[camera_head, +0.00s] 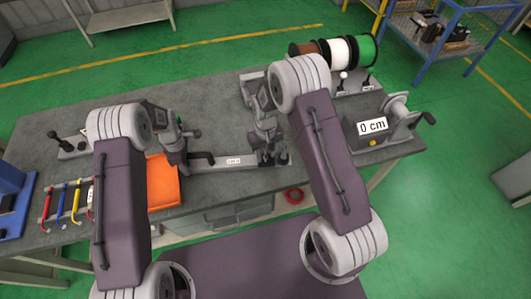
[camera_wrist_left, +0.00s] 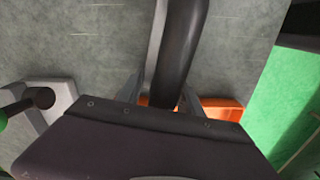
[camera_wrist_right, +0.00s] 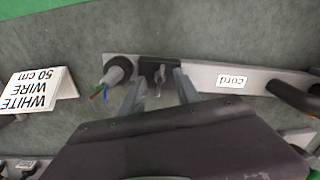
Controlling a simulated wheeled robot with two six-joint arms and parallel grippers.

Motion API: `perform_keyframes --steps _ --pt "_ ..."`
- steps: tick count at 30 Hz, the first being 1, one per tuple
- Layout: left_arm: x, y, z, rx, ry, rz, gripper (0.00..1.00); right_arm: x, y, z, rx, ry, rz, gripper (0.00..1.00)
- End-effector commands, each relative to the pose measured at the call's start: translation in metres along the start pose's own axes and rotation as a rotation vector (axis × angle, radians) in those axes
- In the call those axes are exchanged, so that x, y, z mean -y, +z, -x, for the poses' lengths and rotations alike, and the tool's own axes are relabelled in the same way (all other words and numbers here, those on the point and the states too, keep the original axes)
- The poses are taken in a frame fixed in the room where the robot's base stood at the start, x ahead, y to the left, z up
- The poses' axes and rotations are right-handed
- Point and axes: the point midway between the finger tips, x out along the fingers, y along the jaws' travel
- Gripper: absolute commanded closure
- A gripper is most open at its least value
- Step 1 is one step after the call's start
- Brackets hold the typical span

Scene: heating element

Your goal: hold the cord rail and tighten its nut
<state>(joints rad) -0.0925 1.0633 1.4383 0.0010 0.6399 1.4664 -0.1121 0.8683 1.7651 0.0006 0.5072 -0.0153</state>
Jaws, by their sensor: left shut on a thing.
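The grey cord rail (camera_head: 233,162) lies along the front of the workbench with a white "cord" label, also visible in the right wrist view (camera_wrist_right: 230,80). My left gripper (camera_head: 182,158) is shut on the rail's black handle (camera_head: 203,158); the handle runs between its fingers in the left wrist view (camera_wrist_left: 180,50). A small metal nut (camera_wrist_right: 158,78) sits on the black clamp block (camera_wrist_right: 152,68) at the rail's other end. My right gripper (camera_wrist_right: 158,94) is open, its fingers to either side below the nut. Whether they touch it cannot be told.
A dark cord end with coloured wires (camera_wrist_right: 104,91) pokes out beside the clamp. An orange tray (camera_head: 163,185) lies left of the rail. Wire spools (camera_head: 335,52) stand at the back, and a "0 cm" crank unit (camera_head: 371,126) stands at right.

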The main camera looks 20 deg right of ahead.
Motion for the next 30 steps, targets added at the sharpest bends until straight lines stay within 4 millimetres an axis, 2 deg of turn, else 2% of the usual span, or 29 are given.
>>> perform_keyframes --steps 3,4,8,20,30 --pt "-0.0002 -0.0001 0.0 0.0 0.001 -0.001 1.0 0.0 -0.0001 0.0002 0.0 0.0 0.0 0.61" --pt "-0.0001 -0.0001 0.0 0.0 0.0 -0.001 1.0 0.0 -0.0001 0.0002 0.0 0.0 0.0 0.64" --pt "-0.0001 -0.0001 0.0 0.0 0.0 -0.001 1.0 0.0 0.0 0.0004 0.0 0.0 0.0 1.0" --pt "0.0 -0.0002 0.0 -0.001 0.0 -0.002 1.0 -0.0002 0.0 0.0006 0.0 0.0 -0.046 1.0" --pt "0.0002 -0.0003 0.0 -0.001 0.0 -0.002 1.0 -0.0003 -0.0001 0.0007 0.0 0.001 -0.294 1.0"
